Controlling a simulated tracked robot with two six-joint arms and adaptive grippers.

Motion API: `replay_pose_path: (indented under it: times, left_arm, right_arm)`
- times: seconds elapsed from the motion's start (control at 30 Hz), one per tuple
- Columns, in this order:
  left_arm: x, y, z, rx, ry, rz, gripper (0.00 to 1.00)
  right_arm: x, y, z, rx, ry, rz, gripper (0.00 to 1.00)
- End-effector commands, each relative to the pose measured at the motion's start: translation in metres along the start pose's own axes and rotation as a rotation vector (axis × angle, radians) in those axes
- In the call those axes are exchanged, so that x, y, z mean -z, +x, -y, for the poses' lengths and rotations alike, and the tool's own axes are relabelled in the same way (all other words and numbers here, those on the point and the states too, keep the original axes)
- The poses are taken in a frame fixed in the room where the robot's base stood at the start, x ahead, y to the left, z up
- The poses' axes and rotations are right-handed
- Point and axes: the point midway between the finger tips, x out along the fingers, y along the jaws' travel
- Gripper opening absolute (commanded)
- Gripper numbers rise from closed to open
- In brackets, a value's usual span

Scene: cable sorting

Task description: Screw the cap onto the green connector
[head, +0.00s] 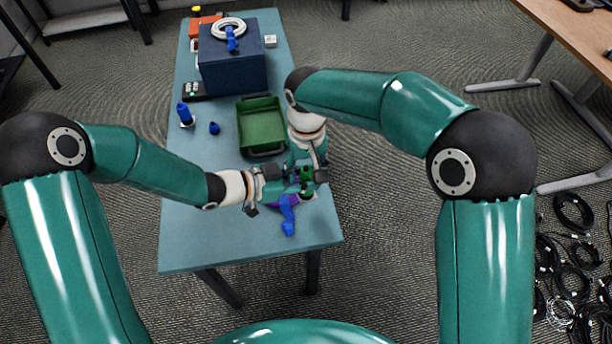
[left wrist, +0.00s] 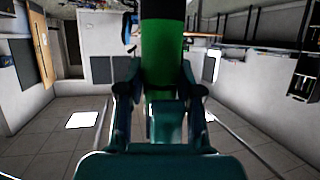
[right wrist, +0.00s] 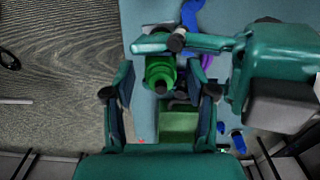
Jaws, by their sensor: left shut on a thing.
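My left gripper (left wrist: 163,85) is shut on a green cylindrical part (left wrist: 163,50) with a black end at the top of the left wrist view. In the head view the green part (head: 306,173) shows small between the two hands, near the table's right edge. In the right wrist view a ringed green part (right wrist: 160,72) with a dark centre lies between the spread fingertips of my right gripper (right wrist: 163,80), with gaps on both sides. My right gripper is open. I cannot tell cap from connector, or how they are joined.
A green tray (head: 284,122) lies just behind the hands, with a dark blue box (head: 232,72) further back. Blue connectors stand at the left (head: 183,112), and a blue elbow piece (head: 288,222) and a purple piece (head: 283,201) lie in front. The table's front left (head: 200,240) is clear.

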Motion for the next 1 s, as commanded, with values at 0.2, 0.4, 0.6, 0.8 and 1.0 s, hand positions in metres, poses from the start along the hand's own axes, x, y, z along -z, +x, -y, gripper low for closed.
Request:
replay_pose_path:
  times: [0.2, 0.4, 0.6, 0.8, 1.0]
  left_arm:
    - [0.001, 0.0, 0.0, 0.0, 0.001, -0.001, 0.0]
    - [0.001, 0.0, 0.0, 0.0, 0.001, -0.002, 0.0]
    - [0.001, 0.0, 0.0, 0.0, 0.001, -0.002, 0.0]
    - [0.001, 0.0, 0.0, 0.0, 0.001, -0.002, 0.0]
    - [0.001, 0.0, 0.0, 0.0, 0.001, -0.002, 0.0]
  right_arm:
    - [0.0, -0.001, 0.0, 0.001, -0.001, 0.0, 0.56]
    - [0.001, -0.019, 0.001, 0.002, 0.0, -0.004, 0.56]
    - [0.0, -0.041, 0.001, 0.001, 0.0, -0.002, 0.56]
    - [0.0, -0.045, 0.0, 0.001, -0.001, 0.001, 0.56]
    - [0.0, -0.046, 0.001, 0.001, -0.008, 0.0, 0.52]
